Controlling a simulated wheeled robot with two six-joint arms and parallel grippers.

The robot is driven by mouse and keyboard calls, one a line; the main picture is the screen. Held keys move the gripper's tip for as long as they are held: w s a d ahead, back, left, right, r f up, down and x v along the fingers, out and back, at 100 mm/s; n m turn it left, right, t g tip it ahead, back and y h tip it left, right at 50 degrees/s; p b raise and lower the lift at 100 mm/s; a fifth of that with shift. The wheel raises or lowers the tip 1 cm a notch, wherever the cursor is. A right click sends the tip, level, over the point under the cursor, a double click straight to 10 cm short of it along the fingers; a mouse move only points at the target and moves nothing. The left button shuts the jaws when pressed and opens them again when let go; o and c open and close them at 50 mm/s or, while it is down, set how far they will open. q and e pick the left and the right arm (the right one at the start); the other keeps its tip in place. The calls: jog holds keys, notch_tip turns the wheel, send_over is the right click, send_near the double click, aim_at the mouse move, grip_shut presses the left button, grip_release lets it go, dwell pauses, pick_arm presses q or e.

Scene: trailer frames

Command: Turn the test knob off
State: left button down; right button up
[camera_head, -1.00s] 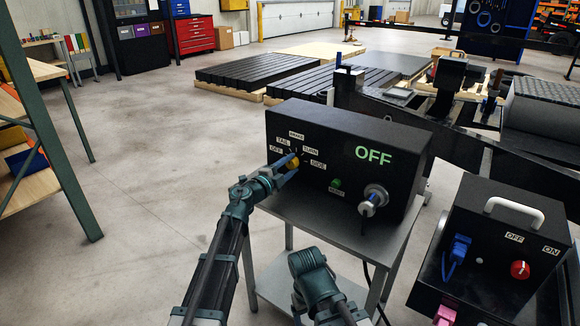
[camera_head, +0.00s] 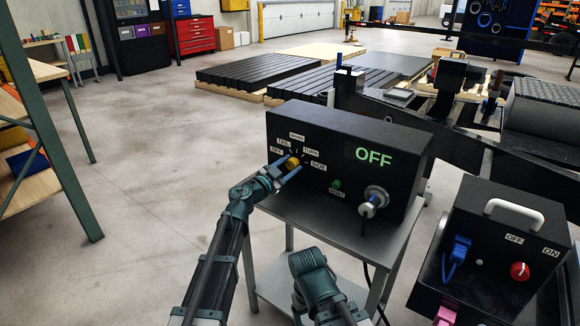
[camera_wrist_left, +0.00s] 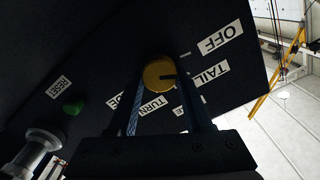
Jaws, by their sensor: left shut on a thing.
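The yellow knob (camera_head: 293,163) is on the front of a black test box (camera_head: 340,140), ringed by labels OFF, TAIL, TURN, SIDE and one more. In the left wrist view the knob (camera_wrist_left: 157,74) has a dark mark that points roughly toward the TAIL label (camera_wrist_left: 206,77). My left gripper (camera_head: 289,170) is shut on the knob, with one finger on each side. The box's display (camera_head: 374,156) reads OFF in green. My right arm shows at the bottom centre, but its gripper is not in view.
A green RESET button (camera_head: 336,184) and a silver connector (camera_head: 373,201) are right of the knob. The box stands on a grey metal stand (camera_head: 330,234). A second black box (camera_head: 500,240) with a red knob (camera_head: 519,270) is at the right. The floor at left is open.

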pick_arm(q)
jog(key=shift+s+n, duration=0.1)
jog(key=shift+n, duration=0.3)
dwell(0.3)
jog(key=shift+c, duration=1.6)
grip_release()
jog(key=v, duration=1.3)
jog(key=shift+s+a, duration=0.3)
